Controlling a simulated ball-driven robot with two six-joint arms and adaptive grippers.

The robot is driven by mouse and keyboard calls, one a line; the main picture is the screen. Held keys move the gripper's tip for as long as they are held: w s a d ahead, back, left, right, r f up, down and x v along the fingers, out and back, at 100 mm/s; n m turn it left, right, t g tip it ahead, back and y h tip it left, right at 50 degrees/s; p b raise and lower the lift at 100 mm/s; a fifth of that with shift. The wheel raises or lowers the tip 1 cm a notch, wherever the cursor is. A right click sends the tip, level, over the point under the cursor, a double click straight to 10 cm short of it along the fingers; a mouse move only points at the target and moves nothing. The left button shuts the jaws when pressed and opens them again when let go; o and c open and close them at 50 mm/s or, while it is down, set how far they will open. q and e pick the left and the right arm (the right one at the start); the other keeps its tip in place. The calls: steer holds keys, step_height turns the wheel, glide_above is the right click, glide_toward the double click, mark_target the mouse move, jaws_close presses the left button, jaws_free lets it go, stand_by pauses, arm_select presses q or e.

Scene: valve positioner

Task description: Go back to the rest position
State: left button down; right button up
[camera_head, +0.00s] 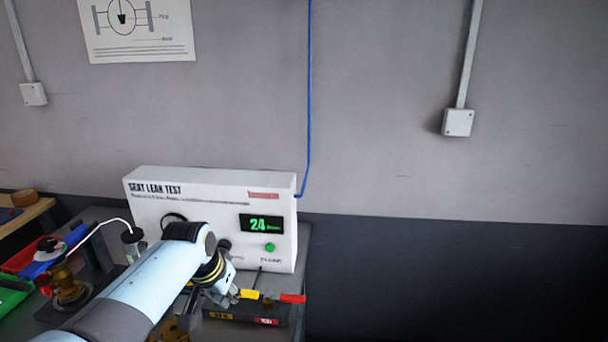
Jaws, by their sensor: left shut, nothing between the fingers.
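My left arm comes in from the lower left and crosses in front of the white seat leak test box (210,192). My left gripper (236,295) is at the end of this arm, low in front of the box, and is shut with nothing held. It is close to a yellow-marked lever with a red end (292,298); I cannot tell whether they touch. The box's display (262,224) reads 24 in green, with a green button (270,247) below it. My arm hides part of the box front. My right gripper is not in view.
A brass valve part (66,284) stands at the left, near a red bin (22,257) and a green bin (12,296). A dark block (246,314) lies below the lever. A blue hose (309,100) runs up the wall. The right side is clear.

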arm_select(q)
steer(key=s+a+r+n+y, duration=0.1)
steer(key=s+a+r, duration=0.15)
steer(key=s, duration=0.65)
steer(key=s+a+r, duration=0.1)
steer(key=s+a, duration=0.3)
steer(key=s, duration=0.4)
steer(key=s+a+r, duration=0.1)
steer(key=s+r, duration=0.4)
steer(key=s, duration=0.3)
steer(key=s+r, duration=0.6)
steer(key=s, duration=0.3)
step_height(320, 180, down, 37)
steer(key=a+n+g+b, duration=0.1)
steer(key=a+g+b, duration=0.15)
steer(key=b, duration=1.05)
steer(key=s+f+b, duration=0.3)
steer(key=s+f, duration=0.3)
steer(key=f, duration=0.4)
steer(key=s+a+f+b, duration=0.1)
steer(key=s+f+b, duration=0.3)
steer(key=s+f, duration=0.3)
steer(key=s+f+b, duration=0.4)
steer(key=s+f, duration=0.3)
steer(key=f, duration=0.6)
steer(key=shift+s+a+g+y, duration=0.15)
steer(key=shift+s+g+y, duration=0.05)
steer(key=shift+g+y, duration=0.15)
